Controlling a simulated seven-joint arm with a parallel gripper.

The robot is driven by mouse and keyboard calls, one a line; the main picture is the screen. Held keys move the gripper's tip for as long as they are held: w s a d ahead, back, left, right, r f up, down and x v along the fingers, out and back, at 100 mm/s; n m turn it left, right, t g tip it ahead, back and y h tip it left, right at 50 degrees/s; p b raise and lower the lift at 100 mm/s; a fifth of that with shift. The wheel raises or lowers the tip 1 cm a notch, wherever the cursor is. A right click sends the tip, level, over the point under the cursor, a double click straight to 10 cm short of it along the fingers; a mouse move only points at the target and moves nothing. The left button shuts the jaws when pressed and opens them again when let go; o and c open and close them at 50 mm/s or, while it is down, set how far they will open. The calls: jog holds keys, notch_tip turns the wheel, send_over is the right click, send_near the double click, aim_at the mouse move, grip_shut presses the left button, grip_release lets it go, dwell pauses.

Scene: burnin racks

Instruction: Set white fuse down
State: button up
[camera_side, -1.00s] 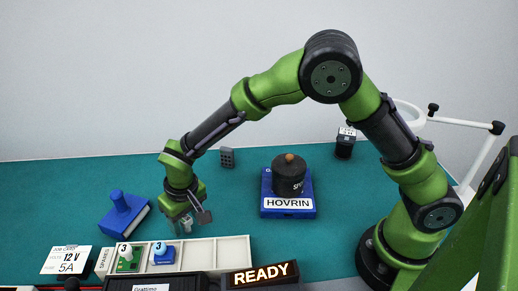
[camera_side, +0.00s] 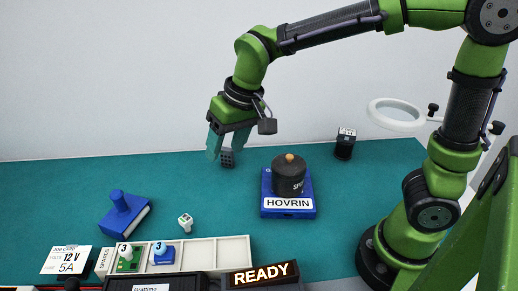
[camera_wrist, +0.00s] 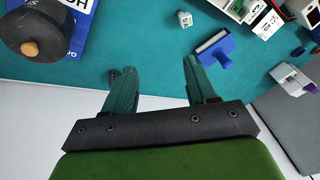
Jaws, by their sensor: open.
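The white fuse (camera_side: 186,222) lies on the teal mat behind the spares tray, apart from everything around it. It also shows in the wrist view (camera_wrist: 185,19), with dark print on its face. My gripper (camera_side: 222,155) is raised well above the mat, behind the fuse in the side view. Its two fingers are spread and nothing is between them; the wrist view shows the same open fingers (camera_wrist: 148,70).
The spares tray (camera_side: 220,251) holds a green and a blue part. A blue stamp-like block (camera_side: 123,214) lies left of the fuse. A blue HOVRIN box (camera_side: 289,214) bears a dark round pot.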

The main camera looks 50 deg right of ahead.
jog(key=s+d+r+m+t, duration=0.2)
jog(key=s+d+r+t, duration=0.1)
jog(key=s+d, duration=0.6)
jog(key=s+t, duration=0.1)
jog(key=s, duration=0.3)
jog(key=shift+d, duration=0.35)
jog(key=shift+w, duration=0.1)
